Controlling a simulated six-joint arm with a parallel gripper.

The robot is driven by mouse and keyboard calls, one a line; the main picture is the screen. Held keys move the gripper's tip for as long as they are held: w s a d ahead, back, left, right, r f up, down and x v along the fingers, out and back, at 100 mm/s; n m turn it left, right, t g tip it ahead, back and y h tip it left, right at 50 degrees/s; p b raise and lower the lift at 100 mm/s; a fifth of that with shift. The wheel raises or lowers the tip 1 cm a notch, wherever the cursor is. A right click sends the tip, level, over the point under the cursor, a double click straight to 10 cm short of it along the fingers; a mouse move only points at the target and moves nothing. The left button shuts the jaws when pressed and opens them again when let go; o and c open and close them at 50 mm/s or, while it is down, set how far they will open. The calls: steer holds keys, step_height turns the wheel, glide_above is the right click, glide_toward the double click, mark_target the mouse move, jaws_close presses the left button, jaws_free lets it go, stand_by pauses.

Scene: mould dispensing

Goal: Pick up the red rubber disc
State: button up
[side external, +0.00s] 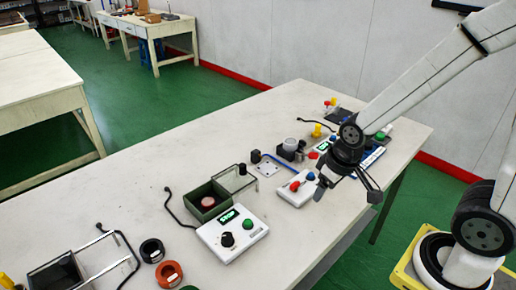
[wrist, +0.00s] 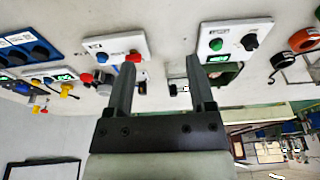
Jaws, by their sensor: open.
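In the wrist view the green box is mostly hidden behind the right finger and a control box, and I cannot make out the disc there.
The control box (side external: 231,233) has a black knob and a green button. Another white box (side external: 297,188) with red and blue knobs stands close to my gripper. A glass-topped frame (side external: 237,178) stands behind the green box. Black and orange rings (side external: 169,273) lie front left.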

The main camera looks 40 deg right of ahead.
steer(key=shift+o, duration=0.4)
steer(key=m+y, duration=0.4)
steer(key=m, duration=1.9)
glide_toward(208, 201)
steer(key=shift+w+a+f+g, duration=0.2)
steer(key=shift+w+f+g, duration=0.25)
steer(key=shift+f, duration=0.1)
steer(key=shift+x, duration=1.3)
steer(key=shift+x, duration=2.55)
